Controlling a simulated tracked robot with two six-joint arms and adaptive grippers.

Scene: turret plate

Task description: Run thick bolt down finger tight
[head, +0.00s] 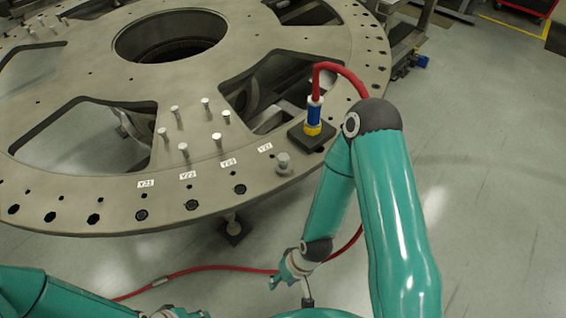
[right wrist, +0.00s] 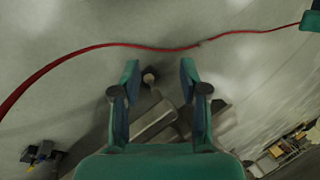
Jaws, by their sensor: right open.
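The thick bolt (head: 283,161) stands upright on the rim of the turret plate (head: 120,212), just right of the row of white labels. Whether it sits in a hole, and how deep, I cannot tell. My right gripper (head: 274,282) is low in front of the plate, well below and apart from the bolt. In the right wrist view it (right wrist: 160,76) is open and empty, with floor between and beyond its fingers. At the bottom left my left arm comes in; what may be part of its gripper (head: 182,314) is cut off by the picture's edge.
Several thin bolts (head: 183,148) stand on the plate left of the thick bolt. A blue and yellow tool (head: 314,112) stands on a dark pad (head: 298,135) right behind it. Its red hose (head: 205,268) loops down across the floor (head: 480,190). The plate has large openings.

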